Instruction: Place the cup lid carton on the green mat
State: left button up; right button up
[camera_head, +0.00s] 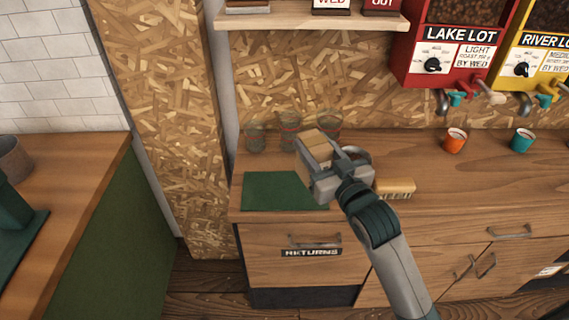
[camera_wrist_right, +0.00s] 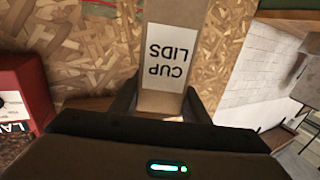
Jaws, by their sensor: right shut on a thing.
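The cup lid carton (camera_wrist_right: 172,62) is a tan box with a white label reading "CUP LIDS". In the right wrist view it stands between the two fingers of my right gripper (camera_wrist_right: 165,108), which is shut on it. In the head view the carton (camera_head: 314,143) shows at the tip of my right gripper (camera_head: 322,160), above the counter near the right edge of the green mat. The green mat (camera_head: 275,190) lies flat and bare at the counter's left end, with its right part behind the gripper. My left gripper is not in view.
Clear glasses (camera_head: 256,138) stand behind the mat. A tan block-like item (camera_head: 396,188) lies right of my wrist. An orange cup (camera_head: 455,140) and a teal cup (camera_head: 521,140) stand further right below the dispensers (camera_head: 452,62). A shelf (camera_head: 310,20) hangs above.

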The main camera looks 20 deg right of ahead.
jog(key=w+a+f+p, duration=0.1)
jog(key=w+a+f, duration=0.4)
jog(key=w, duration=0.1)
jog(key=shift+w+a, duration=0.15)
jog(key=shift+w, duration=0.15)
jog(key=shift+p, duration=0.3)
notch_tip(320, 180, down, 4)
jog(key=shift+p, duration=0.5)
jog(key=o, duration=1.1)
jog(key=shift+f, duration=0.15)
jog(key=shift+s, duration=0.15)
